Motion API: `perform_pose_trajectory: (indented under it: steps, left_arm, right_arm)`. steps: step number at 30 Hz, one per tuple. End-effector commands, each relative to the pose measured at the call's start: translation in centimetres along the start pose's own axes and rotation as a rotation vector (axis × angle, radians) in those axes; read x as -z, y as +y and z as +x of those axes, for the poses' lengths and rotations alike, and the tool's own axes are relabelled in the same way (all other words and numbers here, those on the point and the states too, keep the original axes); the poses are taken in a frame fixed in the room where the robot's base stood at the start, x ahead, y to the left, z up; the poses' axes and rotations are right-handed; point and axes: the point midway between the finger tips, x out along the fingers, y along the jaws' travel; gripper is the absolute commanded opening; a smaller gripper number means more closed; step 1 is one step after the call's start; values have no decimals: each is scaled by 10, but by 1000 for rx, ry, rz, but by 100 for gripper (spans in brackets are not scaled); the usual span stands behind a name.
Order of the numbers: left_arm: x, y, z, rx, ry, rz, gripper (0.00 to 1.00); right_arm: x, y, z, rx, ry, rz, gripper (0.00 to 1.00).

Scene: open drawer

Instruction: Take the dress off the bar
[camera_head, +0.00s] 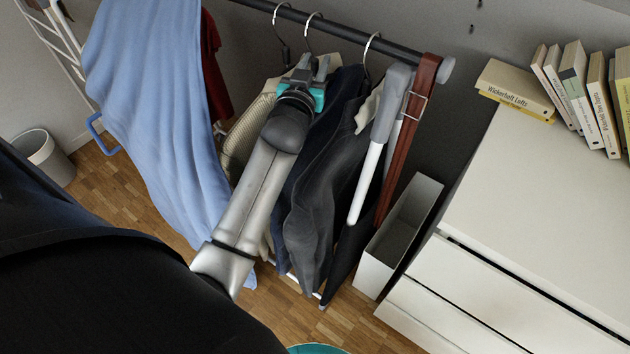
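The bar (345,29) runs across the top with several garments on it. I cannot tell for sure which one is the dress. A long light-blue cloth (160,110) hangs at the left, a dark red garment (213,70) beside it. A cream garment (246,140) hangs partly behind my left arm, and dark garments (310,215) hang right of it. My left gripper (313,66) is just below the bar, at the hanger (308,30) above the cream garment. Whether its fingers are closed on anything is not clear. My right gripper is not in view.
A brown belt (408,135) hangs near the bar's right end. A white open box (400,235) stands beside a white drawer unit (540,200) with books (585,95) on top. A bin (45,158) stands at left. A large dark shape fills the lower left.

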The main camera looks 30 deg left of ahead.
Motion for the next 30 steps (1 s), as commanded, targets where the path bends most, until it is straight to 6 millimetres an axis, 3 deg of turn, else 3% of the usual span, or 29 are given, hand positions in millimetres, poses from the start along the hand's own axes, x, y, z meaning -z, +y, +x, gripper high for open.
perform_pose_trajectory:
  steps: [1,8,30]
  left_arm:
    - [0,0,0,0,0,0,26]
    - [0,0,0,0,0,0,1]
    - [0,0,0,0,0,0,0]
  right_arm:
    - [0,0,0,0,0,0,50]
    - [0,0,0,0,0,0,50]
    - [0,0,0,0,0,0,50]
